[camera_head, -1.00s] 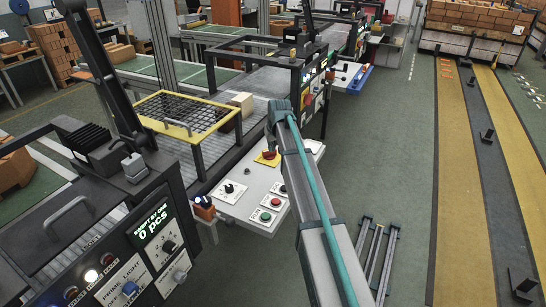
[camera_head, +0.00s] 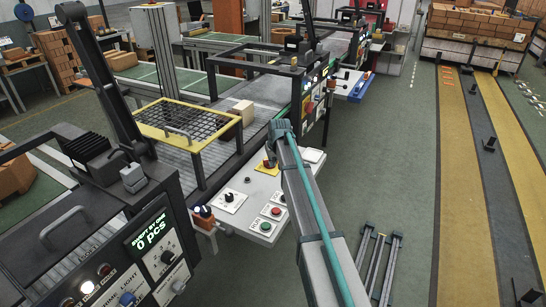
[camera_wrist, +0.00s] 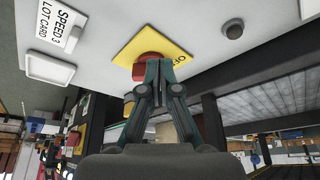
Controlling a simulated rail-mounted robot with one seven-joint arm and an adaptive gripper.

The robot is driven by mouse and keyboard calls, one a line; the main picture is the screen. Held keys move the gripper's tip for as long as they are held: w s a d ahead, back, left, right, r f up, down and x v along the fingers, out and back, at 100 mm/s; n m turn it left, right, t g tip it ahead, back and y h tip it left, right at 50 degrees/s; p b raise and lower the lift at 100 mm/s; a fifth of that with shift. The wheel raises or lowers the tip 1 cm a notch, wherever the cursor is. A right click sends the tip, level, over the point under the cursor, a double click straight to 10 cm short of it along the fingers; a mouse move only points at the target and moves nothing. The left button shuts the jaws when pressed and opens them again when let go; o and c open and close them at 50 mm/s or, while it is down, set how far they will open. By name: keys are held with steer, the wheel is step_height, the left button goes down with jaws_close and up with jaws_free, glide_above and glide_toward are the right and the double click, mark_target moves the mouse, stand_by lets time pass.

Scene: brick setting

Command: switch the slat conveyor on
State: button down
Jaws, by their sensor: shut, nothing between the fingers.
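The slat conveyor (camera_head: 190,155) is the grey bed with a yellow-framed mesh guard over it. Its white control panel (camera_head: 245,185) is beside it, on the near side. In the wrist view a red knob (camera_wrist: 150,68) sits on a yellow plate (camera_wrist: 148,42) lettered "OFF". My gripper (camera_wrist: 160,68) is shut and empty, its fingertips in front of the red knob and partly covering it; I cannot tell if they touch. In the head view my arm hides most of the gripper and part of the yellow plate (camera_head: 262,168).
The panel also holds a black dial (camera_head: 229,196), a green button (camera_head: 266,226) and a red button (camera_head: 276,211). A dark console (camera_head: 130,250) reading "0 pcs" stands at left.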

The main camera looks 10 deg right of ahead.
mark_target(268, 167)
steer(key=p+x, duration=0.1)
steer(key=x, duration=0.4)
steer(key=shift+w, duration=0.1)
steer(key=shift+w+a+f+p, duration=0.1)
steer(key=shift+w+p, duration=0.6)
steer(key=shift+w, duration=0.5)
steer(key=shift+w+a+f+p, duration=0.1)
steer(key=shift+w+p, duration=0.2)
steer(key=shift+w, duration=0.45)
